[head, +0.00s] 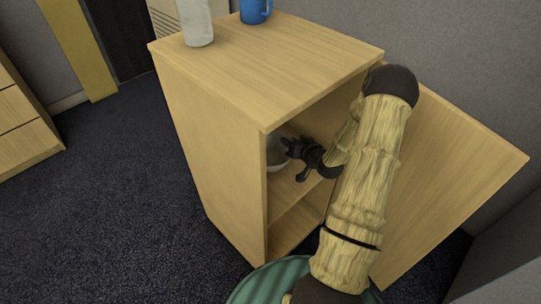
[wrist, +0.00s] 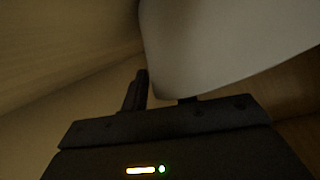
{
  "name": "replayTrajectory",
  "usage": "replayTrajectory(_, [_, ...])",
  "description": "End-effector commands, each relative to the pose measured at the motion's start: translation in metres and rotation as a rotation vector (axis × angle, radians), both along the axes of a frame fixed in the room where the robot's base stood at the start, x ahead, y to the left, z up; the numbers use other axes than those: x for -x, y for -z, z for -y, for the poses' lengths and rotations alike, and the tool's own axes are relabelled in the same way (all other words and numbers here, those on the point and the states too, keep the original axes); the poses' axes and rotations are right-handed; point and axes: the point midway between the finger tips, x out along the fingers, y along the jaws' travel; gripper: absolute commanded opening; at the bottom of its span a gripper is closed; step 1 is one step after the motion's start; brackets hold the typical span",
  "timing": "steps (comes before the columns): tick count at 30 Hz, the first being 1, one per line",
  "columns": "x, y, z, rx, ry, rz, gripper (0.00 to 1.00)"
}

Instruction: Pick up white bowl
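The white bowl (head: 276,152) is on the upper shelf inside the wooden cabinet, partly hidden by the cabinet's side wall and my gripper. My gripper (head: 292,160) reaches in through the open front, right beside the bowl, with its fingers spread apart. In the wrist view the bowl (wrist: 220,45) fills the upper right as a large pale surface, close to my gripper (wrist: 162,95). One finger stands left of the bowl's edge; the other is mostly hidden behind the bowl. I cannot tell whether either finger touches it.
The cabinet (head: 205,140) has its door (head: 455,165) swung open to the right. A lower shelf (head: 295,218) shows beneath. A whitish container (head: 197,22) and a blue mug (head: 254,11) stand on top. Drawers (head: 22,125) stand at far left. Dark carpet lies clear on the left.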

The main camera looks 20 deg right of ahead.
Motion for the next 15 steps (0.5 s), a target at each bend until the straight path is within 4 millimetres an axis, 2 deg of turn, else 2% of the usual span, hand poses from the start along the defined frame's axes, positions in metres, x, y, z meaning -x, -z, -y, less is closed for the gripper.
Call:
replayTrajectory(2, [0.0001,0.0,0.0,0.0,0.0,0.0,0.24])
replayTrajectory(6, [0.0001,0.0,0.0,0.0,0.0,0.0,0.0])
replayTrajectory(15, [0.0001,-0.0003,0.0001,0.0,0.0,0.0,0.0])
